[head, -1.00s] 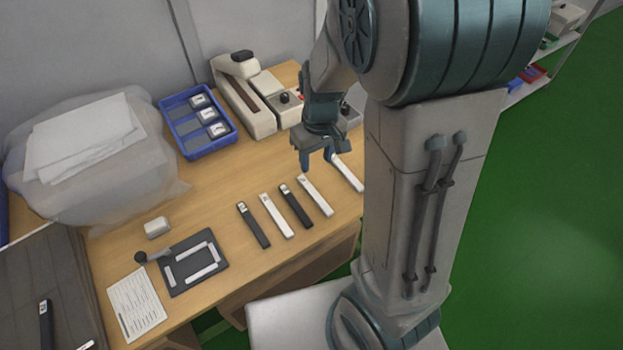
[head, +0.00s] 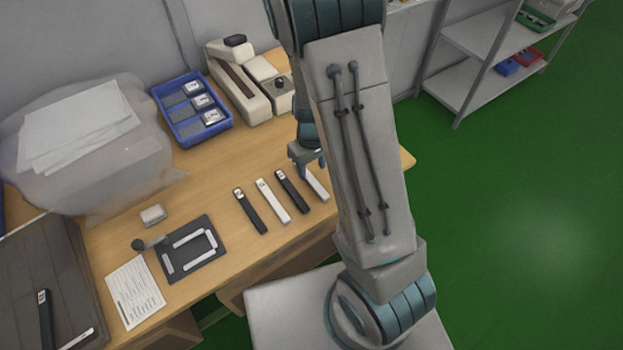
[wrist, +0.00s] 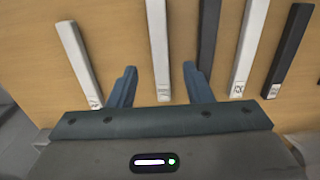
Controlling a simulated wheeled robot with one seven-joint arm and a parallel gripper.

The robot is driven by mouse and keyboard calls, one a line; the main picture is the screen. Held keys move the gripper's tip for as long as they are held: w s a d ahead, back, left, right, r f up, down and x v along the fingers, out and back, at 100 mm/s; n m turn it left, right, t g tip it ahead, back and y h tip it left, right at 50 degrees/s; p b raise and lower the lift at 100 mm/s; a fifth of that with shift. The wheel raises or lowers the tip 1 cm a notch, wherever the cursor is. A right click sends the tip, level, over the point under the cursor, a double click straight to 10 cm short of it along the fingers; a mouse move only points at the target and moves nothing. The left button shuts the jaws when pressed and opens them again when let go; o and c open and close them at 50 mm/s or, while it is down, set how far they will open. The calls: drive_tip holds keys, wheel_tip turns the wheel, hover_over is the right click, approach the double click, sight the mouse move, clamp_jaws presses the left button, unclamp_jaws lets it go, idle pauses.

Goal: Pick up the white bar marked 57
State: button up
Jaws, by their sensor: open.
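Several bars lie side by side on the wooden table. In the wrist view my gripper (wrist: 160,71) is open, its fingers on either side of one white bar (wrist: 157,45); I cannot tell their height above it. Another white bar (wrist: 76,58) lies left and a third white bar (wrist: 250,45) right. The white bars carry small labels too small to read, so I cannot tell which is 57. In the head view my gripper (head: 307,160) is over the far end of the rightmost visible white bar (head: 318,188); the bar beyond it is hidden by my arm.
Dark bars (head: 251,212) (head: 293,192) alternate with the white ones. A dark fixture plate (head: 181,266), a paper sheet (head: 135,292), a blue tray (head: 183,135) and a beige device (head: 236,88) share the table (head: 200,190). A plastic-covered pile (head: 95,150) is at left.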

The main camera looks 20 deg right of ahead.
sight(311, 179)
drive_tip(key=shift+w+a+f, duration=0.1)
drive_tip(key=shift+w+f, duration=0.05)
drive_tip(key=shift+f, duration=1.05)
drive_tip(key=shift+w+f, duration=0.1)
drive_tip(key=shift+f, duration=1.05)
clamp_jaws()
